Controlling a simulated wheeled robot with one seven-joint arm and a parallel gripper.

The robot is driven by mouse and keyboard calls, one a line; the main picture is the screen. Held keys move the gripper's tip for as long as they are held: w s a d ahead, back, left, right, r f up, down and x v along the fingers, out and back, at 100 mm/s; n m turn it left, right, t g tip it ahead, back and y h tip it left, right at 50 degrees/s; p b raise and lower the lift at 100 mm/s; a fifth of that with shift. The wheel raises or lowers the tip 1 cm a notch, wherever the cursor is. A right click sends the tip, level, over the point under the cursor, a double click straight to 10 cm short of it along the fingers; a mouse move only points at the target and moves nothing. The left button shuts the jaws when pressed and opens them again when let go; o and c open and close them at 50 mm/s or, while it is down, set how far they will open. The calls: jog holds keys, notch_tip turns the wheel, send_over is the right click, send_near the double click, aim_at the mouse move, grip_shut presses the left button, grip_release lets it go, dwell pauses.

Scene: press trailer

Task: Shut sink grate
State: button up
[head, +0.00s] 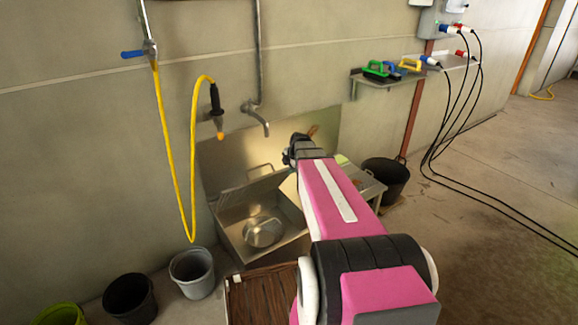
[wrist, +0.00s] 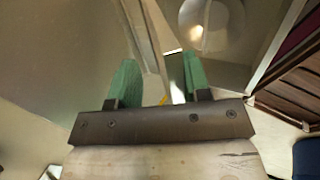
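The steel sink (head: 232,245) stands against the wall, with a round pan or bowl (head: 263,232) inside its basin. A flat metal panel that looks like the sink grate (head: 240,192) is tilted up at the back of the basin, with a small handle (head: 260,168) near its top edge. My gripper (wrist: 158,78) shows two green fingers spread apart in the wrist view. A narrow steel strip (wrist: 172,68) shows between them, close to the right finger; I cannot tell whether they touch. In the head view my arm hides the fingertips and the sink's right side.
A faucet (head: 258,118) and a yellow hose (head: 193,130) hang on the wall above. A brown slatted wooden piece (head: 258,300) lies in front of the sink. Several buckets, one grey (head: 192,275), stand at left; a black bin (head: 385,178) is at right.

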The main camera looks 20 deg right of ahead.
jog(key=v, duration=1)
jog(key=shift+w+r, duration=0.2)
jog(key=shift+r, duration=0.35)
dwell(0.6)
jog(key=s+a+f+m+g, duration=0.1)
jog(key=s+a+f+m, duration=0.2)
jog(key=s+m, duration=0.3)
jog(key=s+a+f+m+g+h, duration=0.1)
jog(key=s+a+f+m+g, duration=0.1)
jog(key=s+a+f+m, duration=0.2)
jog(key=s+a+f+m+g, duration=0.2)
jog(key=s+a+f+m, duration=0.2)
jog(key=s+m, duration=0.5)
jog(key=shift+a+f+m+h, duration=0.15)
jog(key=shift+f+m+h, duration=0.15)
jog(key=shift+f+m, duration=0.95)
jog(key=shift+s+r, duration=0.1)
jog(key=shift+s, duration=0.05)
